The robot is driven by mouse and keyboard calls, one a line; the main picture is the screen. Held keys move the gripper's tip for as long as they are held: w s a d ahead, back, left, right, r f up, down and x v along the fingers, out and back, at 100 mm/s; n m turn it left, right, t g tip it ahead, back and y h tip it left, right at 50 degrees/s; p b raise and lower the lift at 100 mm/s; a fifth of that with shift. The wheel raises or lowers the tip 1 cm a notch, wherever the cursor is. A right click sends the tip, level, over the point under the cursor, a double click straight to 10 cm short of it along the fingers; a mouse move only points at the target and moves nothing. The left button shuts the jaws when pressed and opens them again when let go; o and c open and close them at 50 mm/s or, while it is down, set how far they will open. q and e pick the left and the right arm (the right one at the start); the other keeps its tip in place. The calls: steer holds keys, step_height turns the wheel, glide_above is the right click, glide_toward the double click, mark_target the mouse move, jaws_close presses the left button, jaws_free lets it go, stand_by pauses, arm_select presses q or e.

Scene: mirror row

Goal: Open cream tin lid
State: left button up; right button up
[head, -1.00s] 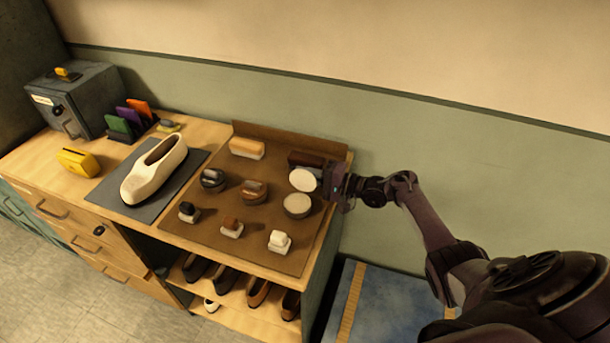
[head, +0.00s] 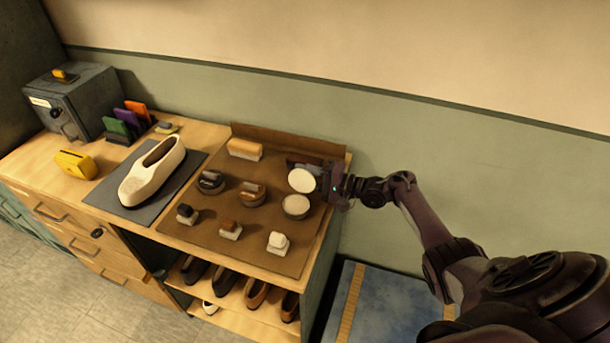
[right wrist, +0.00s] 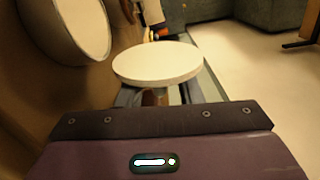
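The cream tin (head: 295,206) stands on the brown mat at the right end of the bench. It is round and grey-sided, and its pale top face shows. Its lid (head: 302,180), a pale disc, is apart from the tin, just behind it and tilted. My right gripper (head: 326,186) reaches in from the right and is shut on the lid's edge. In the right wrist view the lid (right wrist: 157,63) lies right in front of the gripper and hides the fingertips; the tin (right wrist: 75,25) is at upper left. My left gripper is not in view.
Several brushes stand on the mat (head: 190,228); a dark brown one (head: 298,159) is close behind the lid. A white shoe (head: 152,172) lies on a grey mat to the left. A yellow block (head: 75,164) and a grey box (head: 75,100) are further left. The wall runs behind.

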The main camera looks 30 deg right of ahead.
steer(key=v, duration=0.7)
steer(key=shift+s+d+b, duration=0.25)
steer(key=shift+s+b, duration=0.05)
steer(key=shift+b, duration=0.1)
steer(key=shift+d, duration=0.1)
